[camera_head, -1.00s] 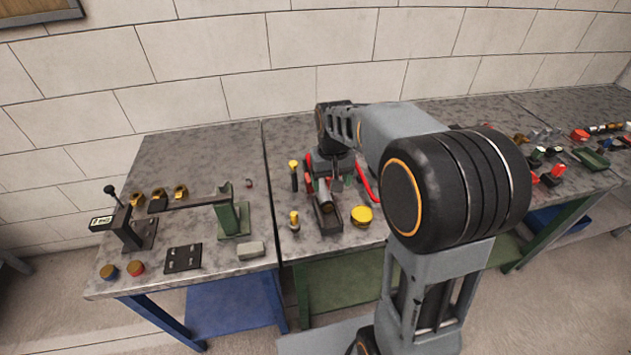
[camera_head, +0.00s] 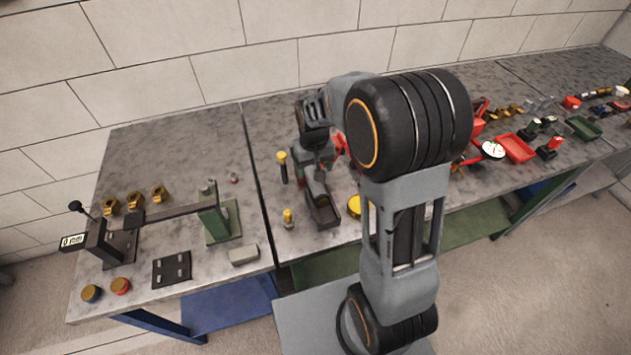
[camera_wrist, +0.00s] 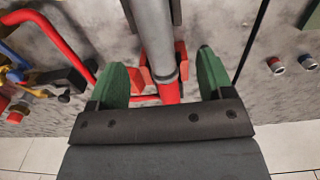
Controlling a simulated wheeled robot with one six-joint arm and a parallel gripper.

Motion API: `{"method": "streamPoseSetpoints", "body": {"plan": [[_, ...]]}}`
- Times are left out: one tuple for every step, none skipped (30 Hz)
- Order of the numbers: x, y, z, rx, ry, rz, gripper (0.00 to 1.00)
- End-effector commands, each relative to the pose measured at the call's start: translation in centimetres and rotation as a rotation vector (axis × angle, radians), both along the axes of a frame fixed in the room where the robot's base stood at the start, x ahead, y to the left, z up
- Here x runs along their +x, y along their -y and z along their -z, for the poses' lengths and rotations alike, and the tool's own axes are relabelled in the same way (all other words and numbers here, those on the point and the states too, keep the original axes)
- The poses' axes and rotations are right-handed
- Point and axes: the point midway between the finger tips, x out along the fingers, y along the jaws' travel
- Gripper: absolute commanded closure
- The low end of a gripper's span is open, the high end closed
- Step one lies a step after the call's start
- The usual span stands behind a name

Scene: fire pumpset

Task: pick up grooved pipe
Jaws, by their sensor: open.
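The grooved pipe (camera_wrist: 152,35) is a grey cylinder with a ring groove near its lower end in the wrist view. Below the groove, a red part (camera_wrist: 169,92) continues in line with it. My gripper (camera_wrist: 161,68) is open, with one green finger on each side of the pipe's lower end and a gap on both sides. In the head view the pipe (camera_head: 318,188) shows as a short grey cylinder at a dark tray (camera_head: 325,215), and my gripper (camera_head: 313,160) is right behind it. The fingertips are too small there to judge contact.
Red bracket pieces (camera_wrist: 181,58) stand beside the pipe. A red-handled tool (camera_wrist: 52,38) lies to the left in the wrist view. Yellow-topped tools (camera_head: 282,165) and a yellow round piece (camera_head: 354,206) flank the tray. A green stand (camera_head: 216,220) occupies the left table.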

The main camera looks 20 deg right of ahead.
Motion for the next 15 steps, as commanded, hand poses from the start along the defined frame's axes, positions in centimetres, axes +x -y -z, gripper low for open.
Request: {"method": "streamPoseSetpoints", "body": {"plan": [[-0.1, 0.0, 0.4, 0.000, -0.002, 0.000, 0.26], [-0.1, 0.0, 0.6, 0.000, -0.002, 0.001, 0.26], [0.0, 0.1, 0.8, 0.000, -0.001, 0.001, 0.26], [0.0, 0.1, 0.9, 0.000, -0.001, 0.001, 0.26], [0.0, 0.1, 1.0, 0.000, -0.001, 0.002, 0.26], [0.0, 0.1, 1.2, 0.000, -0.002, 0.002, 0.26], [0.0, 0.2, 1.4, 0.000, -0.003, 0.003, 0.26], [0.0, 0.2, 1.6, 0.000, -0.004, 0.003, 0.26], [0.1, 0.3, 2.1, 0.000, -0.004, 0.004, 0.26], [0.1, 0.4, 2.5, 0.000, -0.006, 0.004, 0.26], [0.2, 0.5, 2.9, 0.000, -0.005, 0.005, 0.26], [0.3, 0.6, 3.5, 0.000, -0.006, 0.006, 0.26], [0.3, 0.7, 3.9, 0.000, -0.005, 0.006, 0.26], [0.4, 0.7, 4.3, 0.000, -0.005, 0.005, 0.26], [0.4, 0.7, 4.8, 0.000, -0.003, 0.005, 0.26]]}}
